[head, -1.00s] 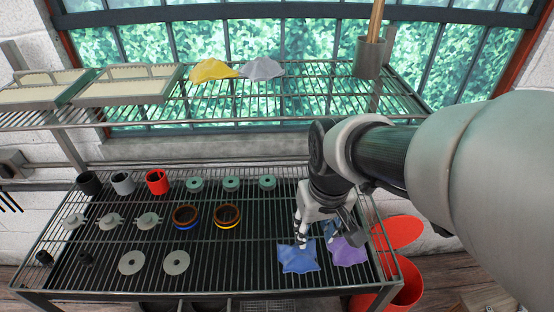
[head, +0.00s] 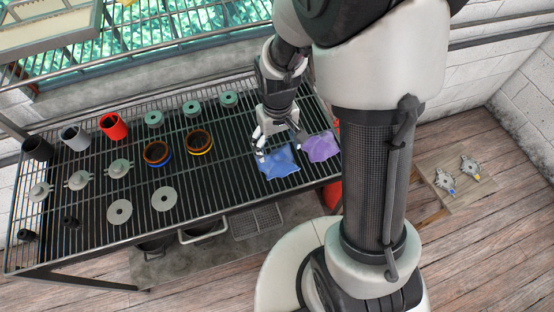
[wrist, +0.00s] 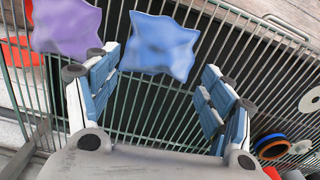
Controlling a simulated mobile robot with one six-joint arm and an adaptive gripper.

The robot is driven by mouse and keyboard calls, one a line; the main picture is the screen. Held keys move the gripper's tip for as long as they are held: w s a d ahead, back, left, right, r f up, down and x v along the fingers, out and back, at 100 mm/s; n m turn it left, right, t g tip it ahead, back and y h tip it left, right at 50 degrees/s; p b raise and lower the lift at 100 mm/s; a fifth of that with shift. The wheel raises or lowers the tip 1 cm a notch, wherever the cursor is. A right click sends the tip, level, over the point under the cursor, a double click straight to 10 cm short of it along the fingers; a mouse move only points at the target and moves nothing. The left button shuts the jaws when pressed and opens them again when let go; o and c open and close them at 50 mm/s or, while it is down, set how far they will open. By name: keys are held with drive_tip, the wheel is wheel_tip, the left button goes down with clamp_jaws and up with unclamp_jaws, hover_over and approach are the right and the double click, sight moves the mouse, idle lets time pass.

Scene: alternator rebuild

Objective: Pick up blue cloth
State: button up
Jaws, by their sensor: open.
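The blue cloth (head: 279,163) lies crumpled on the wire-rack table near its front right edge. It also shows in the wrist view (wrist: 160,45), ahead of and between the finger lines. My gripper (head: 279,147) is open and empty, just over the far side of the blue cloth in the head view. In the wrist view my gripper (wrist: 160,95) has its two blue-padded fingers wide apart, with bare rack bars between them. I cannot tell whether a finger touches the cloth.
A purple cloth (head: 321,147) lies just right of the blue one. Copper-wound rings (head: 199,142), grey discs (head: 163,199) and a red cup (head: 113,126) stand to the left on the rack. A small table (head: 458,180) with two parts stands at right.

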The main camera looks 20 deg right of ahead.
sight(278, 158)
wheel_tip(278, 158, down, 7)
drive_tip(key=shift+r+b, duration=0.15)
drive_tip(key=shift+b, duration=0.95)
drive_tip(key=shift+r, duration=0.1)
drive_tip(key=shift+c, duration=0.5)
drive_tip(key=c, duration=1.1)
